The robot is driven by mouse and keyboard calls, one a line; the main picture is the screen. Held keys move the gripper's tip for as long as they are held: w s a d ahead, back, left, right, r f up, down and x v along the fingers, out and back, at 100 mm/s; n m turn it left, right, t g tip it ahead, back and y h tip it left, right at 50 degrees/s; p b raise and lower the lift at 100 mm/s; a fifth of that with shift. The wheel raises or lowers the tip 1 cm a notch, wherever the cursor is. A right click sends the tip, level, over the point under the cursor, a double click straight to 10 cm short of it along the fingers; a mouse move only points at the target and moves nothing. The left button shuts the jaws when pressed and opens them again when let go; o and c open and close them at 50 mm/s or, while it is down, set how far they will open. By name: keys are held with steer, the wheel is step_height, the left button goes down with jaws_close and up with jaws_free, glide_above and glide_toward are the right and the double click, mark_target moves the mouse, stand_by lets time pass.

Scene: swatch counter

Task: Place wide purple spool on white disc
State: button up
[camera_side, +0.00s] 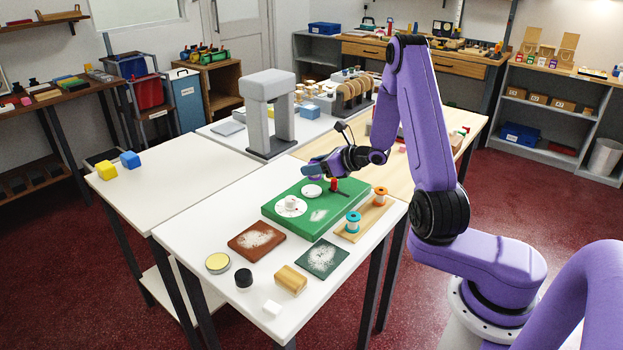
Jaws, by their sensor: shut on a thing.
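My gripper (312,170) is above the far part of the green board (272,207), fingers pointing left. It is shut on a small purple-blue thing, which looks like the wide purple spool; the fingers hide most of it. A small white disc (312,190) lies on the board, just below the gripper in the picture. A larger white disc (281,211) lies nearer the front left, with a small whitish piece (292,202) on it. I cannot tell the exact height of the gripper over the board.
A red piece (333,184) stands on the board close to the gripper. A wooden tray (366,218) at right holds an orange spool (380,195) and a teal spool (353,222). Brown (240,250) and dark green (310,268) squares lie in front.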

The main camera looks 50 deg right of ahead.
mark_target(312, 190)
steer(key=shift+w+d+f, duration=0.1)
steer(key=shift+w+f, duration=0.55)
steer(key=shift+f, duration=0.1)
steer(key=shift+w+d+f, duration=0.1)
steer(key=shift+f, duration=1.6)
steer(key=shift+f, duration=0.15)
steer(key=o, duration=1)
steer(key=shift+o, duration=0.2)
